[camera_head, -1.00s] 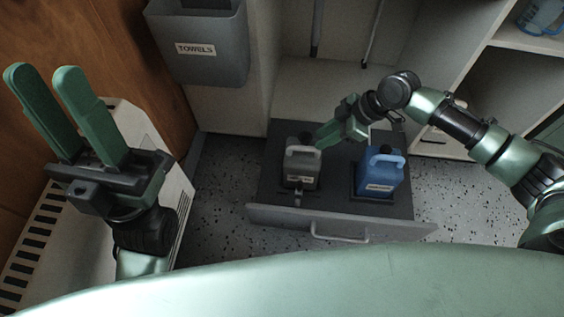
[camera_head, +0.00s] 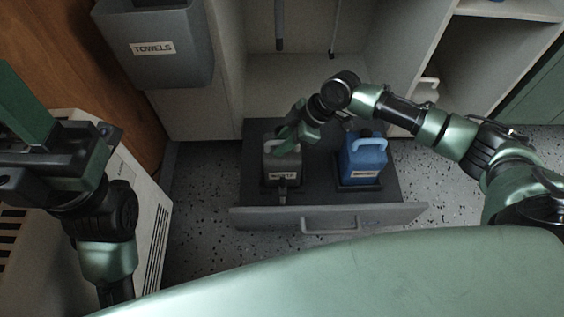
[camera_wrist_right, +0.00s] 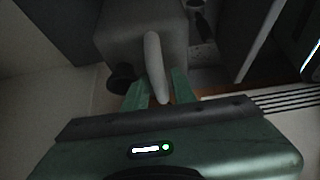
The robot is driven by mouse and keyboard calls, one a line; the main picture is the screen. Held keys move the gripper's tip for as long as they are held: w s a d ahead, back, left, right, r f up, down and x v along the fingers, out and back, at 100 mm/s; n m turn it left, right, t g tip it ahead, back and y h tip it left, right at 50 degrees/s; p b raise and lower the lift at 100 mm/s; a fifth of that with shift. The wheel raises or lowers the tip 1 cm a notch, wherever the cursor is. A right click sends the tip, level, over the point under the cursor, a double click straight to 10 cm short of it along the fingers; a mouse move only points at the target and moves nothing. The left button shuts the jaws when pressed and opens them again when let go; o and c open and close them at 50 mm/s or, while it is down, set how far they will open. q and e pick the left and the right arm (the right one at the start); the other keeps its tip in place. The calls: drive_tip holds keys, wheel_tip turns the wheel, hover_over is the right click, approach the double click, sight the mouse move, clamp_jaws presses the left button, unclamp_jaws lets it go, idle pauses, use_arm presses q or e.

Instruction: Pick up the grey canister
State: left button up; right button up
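The grey canister (camera_head: 282,165) stands upright in the open drawer (camera_head: 330,217), with a pale label on its front. My right gripper (camera_head: 287,136) is at its top, partly covering the handle. In the right wrist view, the canister's body (camera_wrist_right: 140,32) is ahead and its handle (camera_wrist_right: 155,62) lies between the two green fingers (camera_wrist_right: 158,92). The fingers look apart, with a narrow gap beside the handle. My left gripper (camera_head: 22,105) is empty at the left edge, its fingers partly cut off by the frame; the visible part looks open.
A blue canister (camera_head: 363,160) stands to the right in the same drawer. A grey towels bin (camera_head: 155,45) hangs at the upper left, above a white vented unit (camera_head: 150,200). Open shelving (camera_head: 440,60) is at the right. Speckled floor (camera_head: 200,220) is clear around the drawer.

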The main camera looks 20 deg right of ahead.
clamp_jaws()
idle(1.2)
drive_tip(key=shift+w+r, duration=0.15)
